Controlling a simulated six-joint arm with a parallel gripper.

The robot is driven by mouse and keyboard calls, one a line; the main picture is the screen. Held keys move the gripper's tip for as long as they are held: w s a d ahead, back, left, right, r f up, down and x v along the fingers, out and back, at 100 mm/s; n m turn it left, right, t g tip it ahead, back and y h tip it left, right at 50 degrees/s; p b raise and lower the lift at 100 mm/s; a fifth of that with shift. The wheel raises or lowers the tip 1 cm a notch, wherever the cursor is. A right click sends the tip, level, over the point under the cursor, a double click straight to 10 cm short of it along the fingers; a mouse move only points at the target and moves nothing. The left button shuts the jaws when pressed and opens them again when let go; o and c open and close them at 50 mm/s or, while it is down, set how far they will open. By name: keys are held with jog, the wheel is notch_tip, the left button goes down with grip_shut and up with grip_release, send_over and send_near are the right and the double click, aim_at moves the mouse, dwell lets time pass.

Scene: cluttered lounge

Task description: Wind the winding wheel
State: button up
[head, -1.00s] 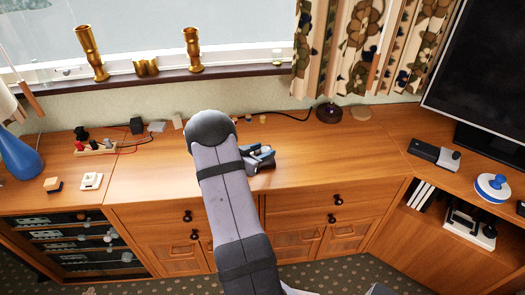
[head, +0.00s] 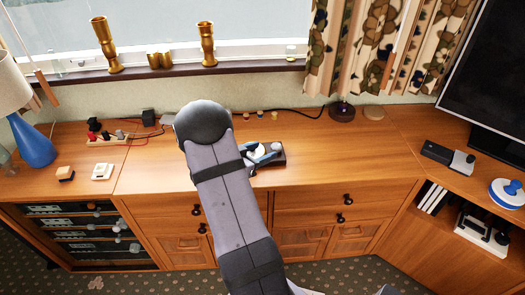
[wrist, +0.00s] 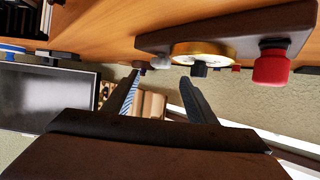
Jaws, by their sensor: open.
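The winding wheel appears to be the gold-rimmed disc (wrist: 205,50) with a white face and a small black knob (wrist: 199,69). It is mounted on a dark base (wrist: 160,41) that also carries a red knob (wrist: 272,67). In the head view the dark base (head: 277,159) stands on the wooden cabinet top, partly hidden by my arm and gripper. My gripper (wrist: 160,76) is open and empty. Its fingers point toward the base, and the right finger in the wrist view is close to the black knob. I cannot tell whether they touch.
A board with red and black terminals (head: 108,139) and a white switch box (head: 102,171) are on the left of the cabinet top (head: 340,160). A grey device (head: 447,157) and a blue-and-white wheel (head: 506,193) are at right. The cabinet top right of the base is clear.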

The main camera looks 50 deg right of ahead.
jog(key=s+d+r+m+g+p, duration=0.2)
jog(key=s+d+p, duration=0.1)
jog(key=s+d, duration=0.2)
jog(key=w+d+r+t+h+p, duration=0.1)
jog(key=w+d+r+t+p, duration=0.1)
jog(key=w+d+r, duration=0.3)
jog(key=w+d+r+n+t+y, duration=0.1)
jog(key=w+r+n+t+y, duration=0.2)
jog(key=w+n, duration=0.5)
jog(key=w+r+n+t+y, duration=0.2)
jog(key=w+n+t, duration=0.4)
jog(key=w, duration=0.4)
jog(key=s+a+f+n+g+y, duration=0.2)
jog(key=s+n+g, duration=0.3)
jog(key=s+n, duration=0.3)
jog(key=s+a+f+n+g+y, duration=0.3)
jog(key=s+f+n+g, duration=0.2)
jog(key=s+n, duration=0.3)
jog(key=n+g, duration=0.1)
jog(key=n, duration=0.2)
jog(key=shift+s+a, duration=0.3)
jog(key=shift+a, duration=0.1)
